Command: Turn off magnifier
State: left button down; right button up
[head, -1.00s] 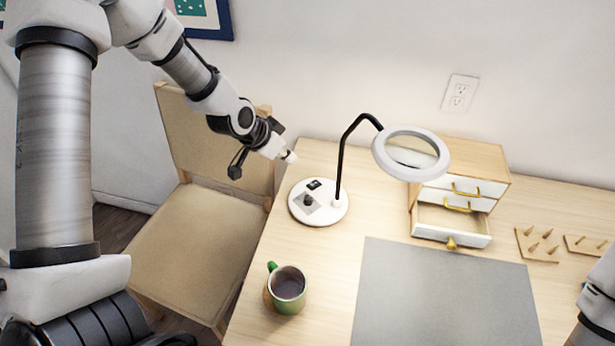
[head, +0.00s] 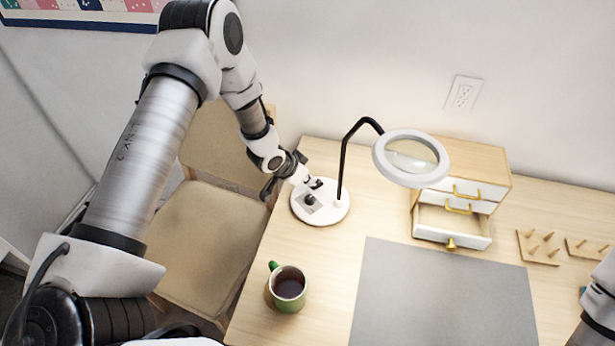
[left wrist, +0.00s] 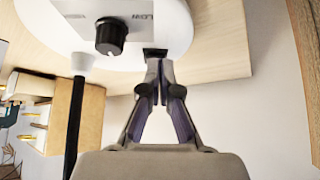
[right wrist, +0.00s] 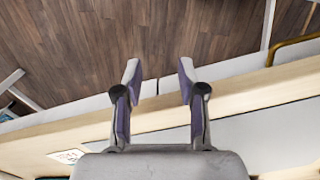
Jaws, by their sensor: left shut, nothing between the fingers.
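The magnifier has a round white base (head: 338,208), a thin black bent stem (head: 343,160) and a white ring head (head: 437,177) with a clear lens. I cannot tell whether its ring is lit. On the base are a black knob (left wrist: 110,36) on a grey label plate and a small black switch (left wrist: 155,53). My left gripper (head: 311,182) is shut and empty, its tips at the switch in the left wrist view (left wrist: 155,64). Whether they touch it is unclear. My right gripper (right wrist: 158,78) is open and empty, away from the magnifier.
A green mug (head: 289,289) with dark liquid stands near the table's left edge. A grey mat (head: 445,300) lies in front. A small drawer cabinet (head: 480,165) has its bottom drawer pulled out. Pegged wooden boards (head: 538,248) lie right. A chair (head: 205,240) stands left.

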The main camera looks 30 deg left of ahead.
pick_arm(q)
jog(key=shift+f, duration=0.2)
jog(key=f+t+b, duration=0.1)
jog(key=b, duration=0.1)
jog(key=t+b, duration=0.1)
jog(key=b, duration=0.1)
jog(key=shift+s+a+f+h, duration=0.15)
jog(key=shift+s+f+h, duration=0.2)
jog(key=shift+f+h, duration=0.05)
jog(key=shift+r, duration=0.45)
jog(key=shift+p, duration=0.3)
jog(key=shift+r, duration=0.1)
jog(key=shift+r+p, duration=0.15)
jog(key=shift+p, duration=0.15)
jog(key=shift+r+p, duration=0.3)
jog(key=shift+r, duration=0.2)
jog(key=shift+w, duration=0.1)
